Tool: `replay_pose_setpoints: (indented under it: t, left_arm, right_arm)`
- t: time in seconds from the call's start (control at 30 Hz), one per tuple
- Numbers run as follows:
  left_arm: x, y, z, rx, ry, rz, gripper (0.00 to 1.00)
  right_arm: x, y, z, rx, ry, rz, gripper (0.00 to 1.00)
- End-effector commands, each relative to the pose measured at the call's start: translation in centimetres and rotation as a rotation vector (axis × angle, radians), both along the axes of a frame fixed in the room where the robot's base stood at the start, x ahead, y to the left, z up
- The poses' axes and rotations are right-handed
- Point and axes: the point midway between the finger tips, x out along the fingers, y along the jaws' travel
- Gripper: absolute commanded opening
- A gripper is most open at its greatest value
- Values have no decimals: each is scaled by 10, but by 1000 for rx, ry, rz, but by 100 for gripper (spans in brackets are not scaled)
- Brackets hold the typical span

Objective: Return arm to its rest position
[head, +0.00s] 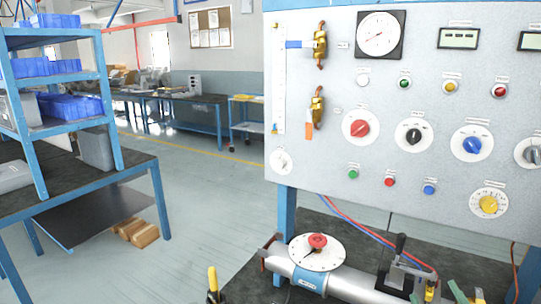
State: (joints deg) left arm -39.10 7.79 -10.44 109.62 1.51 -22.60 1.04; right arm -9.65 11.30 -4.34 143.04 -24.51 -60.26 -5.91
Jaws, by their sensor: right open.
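My right gripper (438,295) shows only in part at the bottom edge, right of centre, as green-tipped pieces standing apart. It is open, with its lower part and arm cut off by the frame. It appears in front of the right end of a silver pipe (350,288) on the bench; I cannot tell whether they touch. The pipe carries a white round dial (303,252) with a red knob (317,241). A black lever clamp (401,262) stands at the right part of the pipe. My left gripper is not in view.
A grey control panel (330,75) with knobs, buttons and a gauge (380,35) rises behind the bench. A yellow-tipped handle (212,278) stands at the bottom left of the bench. A blue shelf rack (108,92) with bins is at left. Open floor (215,195) lies between.

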Motion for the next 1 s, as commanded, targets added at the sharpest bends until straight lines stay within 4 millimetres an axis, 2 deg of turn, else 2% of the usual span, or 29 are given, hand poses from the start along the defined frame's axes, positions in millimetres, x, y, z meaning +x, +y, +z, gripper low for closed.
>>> replay_pose_setpoints:
  t: [0.03,0.1,0.2,0.3,0.4,0.63,0.7,1.0]
  left_arm:
    - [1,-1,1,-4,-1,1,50]
    - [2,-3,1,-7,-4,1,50]
    - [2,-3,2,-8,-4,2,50]
    - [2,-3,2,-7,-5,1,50]
    - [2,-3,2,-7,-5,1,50]
    - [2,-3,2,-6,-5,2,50]
    - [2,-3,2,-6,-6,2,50]
    - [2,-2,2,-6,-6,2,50]
  right_arm:
    - [-12,7,-38,67,116,6,75]
    - [-33,17,-83,155,269,9,75]
    - [-66,32,-134,258,459,9,75]
    - [-99,45,-170,335,614,7,75]
    - [-129,58,-196,398,744,3,75]
    - [-203,85,-237,519,1024,-7,75]
    - [-189,87,-246,518,972,14,75]
    - [-161,103,-289,550,814,99,75]
